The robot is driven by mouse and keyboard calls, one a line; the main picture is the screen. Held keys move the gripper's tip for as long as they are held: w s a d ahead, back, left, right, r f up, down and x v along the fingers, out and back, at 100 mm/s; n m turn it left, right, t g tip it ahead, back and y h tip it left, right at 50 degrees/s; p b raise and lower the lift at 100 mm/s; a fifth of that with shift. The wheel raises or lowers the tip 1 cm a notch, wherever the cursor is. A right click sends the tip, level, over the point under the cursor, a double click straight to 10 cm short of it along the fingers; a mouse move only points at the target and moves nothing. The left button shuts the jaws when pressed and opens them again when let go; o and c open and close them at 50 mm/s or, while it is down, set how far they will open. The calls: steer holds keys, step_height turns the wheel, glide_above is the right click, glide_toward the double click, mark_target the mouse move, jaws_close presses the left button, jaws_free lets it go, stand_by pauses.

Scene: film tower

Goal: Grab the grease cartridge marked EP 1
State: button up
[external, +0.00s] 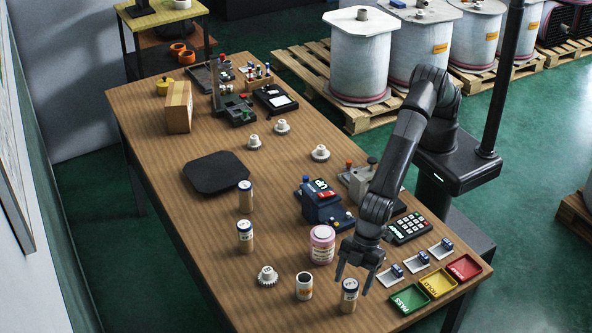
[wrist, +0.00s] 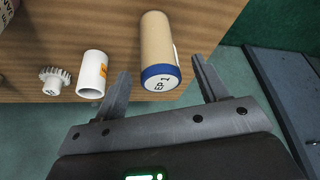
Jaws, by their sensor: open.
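The grease cartridge marked EP 1 (wrist: 158,55) is a tan cylinder with a blue band and a white end face reading "EP 1". In the external view this cartridge (external: 349,297) stands upright near the table's front edge. My gripper (external: 352,284) is above it with its fingers pointing down. In the wrist view my gripper (wrist: 160,68) has its fingers wide apart, with the cartridge seen between them and gaps on both sides. Two similar tan cartridges stand farther back, one (external: 245,238) nearer and one (external: 245,198) farther; their marks are too small to read.
A white tube with an orange label (external: 304,287) stands close left of the cartridge, also in the wrist view (wrist: 92,74). A white gear (external: 267,276) and a pink jar (external: 322,245) are near. Green, yellow and red trays (external: 408,299) lie right.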

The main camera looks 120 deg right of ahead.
mark_target(350, 293)
steer(key=x, duration=0.4)
steer(key=shift+s+d+f, duration=0.15)
steer(key=shift+s+f, duration=0.1)
steer(key=shift+s, duration=0.1)
steer(key=shift+w+f, duration=0.2)
steer(key=shift+f, duration=0.25)
steer(key=c, duration=1.1)
steer(key=shift+r, duration=0.15)
